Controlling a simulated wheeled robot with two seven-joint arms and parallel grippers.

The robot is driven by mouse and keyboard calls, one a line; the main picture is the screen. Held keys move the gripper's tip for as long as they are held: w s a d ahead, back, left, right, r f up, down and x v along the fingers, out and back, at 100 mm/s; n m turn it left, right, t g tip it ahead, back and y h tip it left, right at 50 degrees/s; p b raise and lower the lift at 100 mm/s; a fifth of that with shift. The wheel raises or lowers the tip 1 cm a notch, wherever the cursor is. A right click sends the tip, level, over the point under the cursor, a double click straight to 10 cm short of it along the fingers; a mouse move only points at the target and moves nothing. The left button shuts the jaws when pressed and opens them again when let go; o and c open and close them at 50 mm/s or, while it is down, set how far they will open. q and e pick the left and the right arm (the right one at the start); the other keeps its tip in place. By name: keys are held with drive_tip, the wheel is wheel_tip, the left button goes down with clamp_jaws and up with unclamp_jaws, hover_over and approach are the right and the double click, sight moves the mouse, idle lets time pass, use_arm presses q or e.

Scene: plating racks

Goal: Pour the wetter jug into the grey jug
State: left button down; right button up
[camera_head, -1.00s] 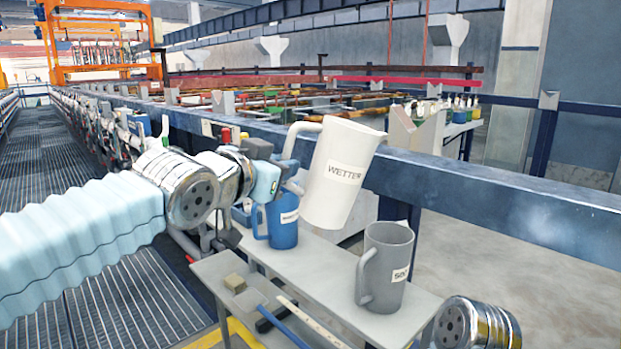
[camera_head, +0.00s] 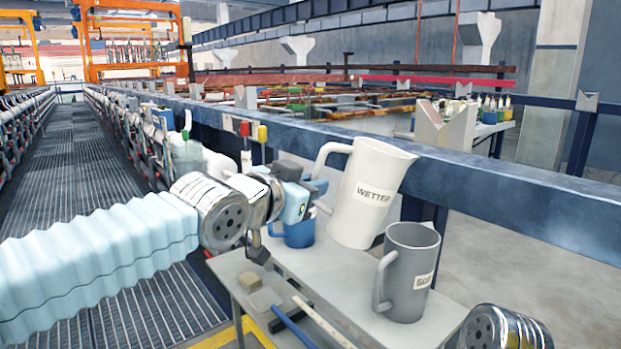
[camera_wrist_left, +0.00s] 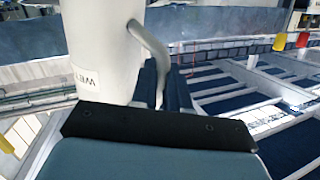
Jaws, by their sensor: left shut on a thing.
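The white jug labelled WETTER (camera_head: 368,195) leans with its top to the right, just behind and left of the grey jug. My left gripper (camera_head: 316,188) is shut on its handle. The left wrist view shows the white jug (camera_wrist_left: 100,45) and its handle running down between the dark fingers (camera_wrist_left: 165,88). The grey jug (camera_head: 408,270) stands upright on a grey bench, its handle to the left. I cannot tell whether the white jug's base touches the bench. The contents of both jugs are hidden. My right gripper is out of view.
A blue jug (camera_head: 298,232) stands behind my left gripper, partly hidden. The grey bench (camera_head: 345,290) also holds small blocks and a blue-handled tool (camera_head: 293,327) at its front left. A long blue rail (camera_head: 520,190) runs behind the jugs.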

use_arm(q)
drive_tip(key=a+n+h+b, duration=0.1)
drive_tip(key=b, duration=0.4)
drive_tip(key=a+r+n+h+b, duration=0.1)
drive_tip(key=a+b, duration=0.1)
drive_tip(key=b, duration=0.2)
drive_tip(key=shift+s+a+r+t+b, duration=0.1)
drive_tip(key=shift+r+t+b, duration=0.05)
drive_tip(key=shift+t+b, duration=0.25)
idle(0.5)
